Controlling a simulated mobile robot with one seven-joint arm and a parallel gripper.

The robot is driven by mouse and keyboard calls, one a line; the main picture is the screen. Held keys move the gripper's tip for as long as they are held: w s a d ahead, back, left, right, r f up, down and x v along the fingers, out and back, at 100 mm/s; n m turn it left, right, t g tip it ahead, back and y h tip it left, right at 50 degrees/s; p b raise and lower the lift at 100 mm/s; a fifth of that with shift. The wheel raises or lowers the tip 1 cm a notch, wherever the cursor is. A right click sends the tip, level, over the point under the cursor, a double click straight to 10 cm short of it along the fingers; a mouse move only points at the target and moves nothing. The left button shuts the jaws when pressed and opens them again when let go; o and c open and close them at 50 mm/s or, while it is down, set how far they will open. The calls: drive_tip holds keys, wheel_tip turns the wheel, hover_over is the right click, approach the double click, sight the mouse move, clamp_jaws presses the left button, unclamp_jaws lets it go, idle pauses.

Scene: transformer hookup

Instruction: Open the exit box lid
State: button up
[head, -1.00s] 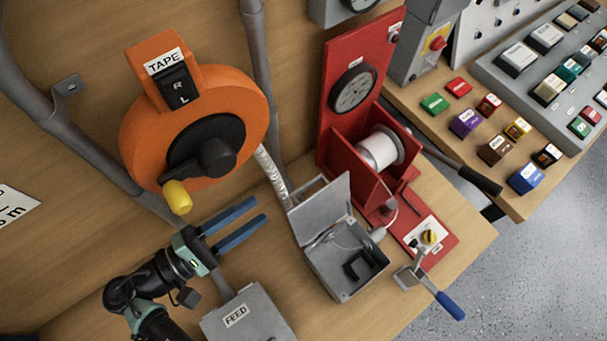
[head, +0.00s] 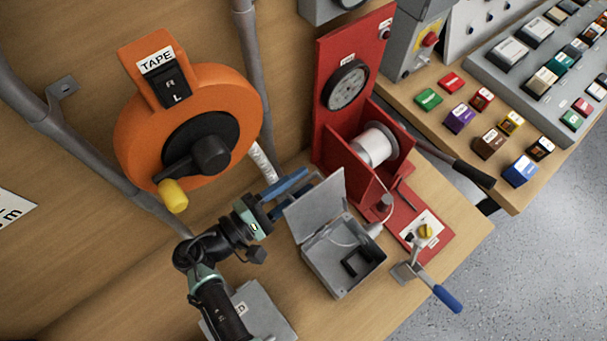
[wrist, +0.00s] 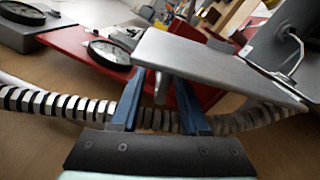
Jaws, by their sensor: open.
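The exit box (head: 345,284) is a small grey metal box on the bench, with no label showing. Its lid (head: 316,210) stands raised at the box's back left edge, and the inside with a dark fitting shows. In the wrist view the lid (wrist: 215,66) is a grey plate that crosses just beyond the fingers. My gripper (head: 288,193) is open, with its blue fingers at the lid's left side, close behind its upper edge. In the wrist view the open fingers (wrist: 158,104) have a gap between them; whether they touch the lid I cannot tell.
An orange tape reel (head: 230,105) with a yellow-knobbed crank stands left of my gripper. A red stand with a white spool (head: 373,146) is right behind the box. A blue-handled lever (head: 446,298) is at its right. A grey box (head: 262,312) is partly behind my arm.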

drive_tip(key=shift+w+d, duration=0.45)
drive_tip(key=shift+d, duration=0.15)
clamp_jaws()
idle(1.1)
